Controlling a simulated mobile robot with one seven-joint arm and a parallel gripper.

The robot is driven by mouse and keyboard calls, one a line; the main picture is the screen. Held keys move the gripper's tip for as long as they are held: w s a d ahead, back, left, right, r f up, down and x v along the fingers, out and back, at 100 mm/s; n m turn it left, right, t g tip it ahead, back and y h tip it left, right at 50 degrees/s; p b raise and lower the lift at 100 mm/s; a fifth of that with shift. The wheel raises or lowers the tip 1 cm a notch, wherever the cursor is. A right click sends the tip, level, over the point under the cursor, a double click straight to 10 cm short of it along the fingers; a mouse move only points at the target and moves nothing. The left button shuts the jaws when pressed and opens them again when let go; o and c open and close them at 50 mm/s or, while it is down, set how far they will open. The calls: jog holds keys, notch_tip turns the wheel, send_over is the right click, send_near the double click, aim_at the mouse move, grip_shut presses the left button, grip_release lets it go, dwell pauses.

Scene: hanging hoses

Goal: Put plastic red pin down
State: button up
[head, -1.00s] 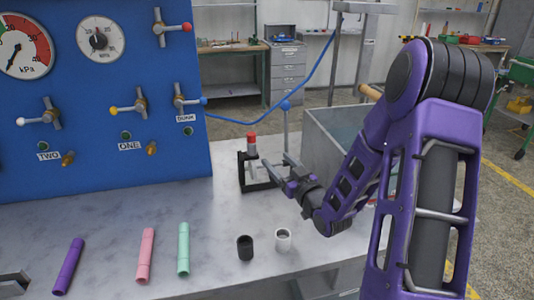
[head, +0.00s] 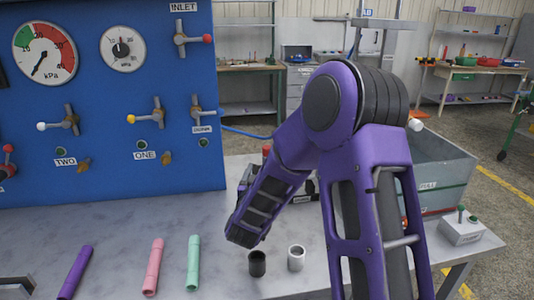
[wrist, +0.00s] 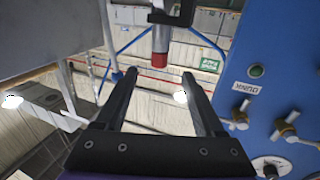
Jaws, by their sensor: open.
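The red pin (head: 266,150) shows in the head view only as a small red piece above my arm, and the rest is hidden. In the wrist view the red end (wrist: 160,59) of a grey cylinder is in line with the gap between my fingertips, slightly beyond them. It is joined to a dark holder (wrist: 172,14) at the top edge. My gripper (wrist: 159,77) is open, with nothing between its fingers. In the head view my arm hides the gripper.
A blue panel (head: 110,185) with gauges and valves stands at the left. Purple (head: 75,272), pink (head: 153,267) and mint (head: 193,263) tubes lie on the bench, near black (head: 257,264) and white (head: 296,258) cups. A grey bin (head: 440,165) is at the right.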

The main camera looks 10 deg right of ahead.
jog(key=x, duration=1.3)
jog(key=shift+w, duration=0.25)
jog(key=shift+d, duration=0.15)
grip_shut()
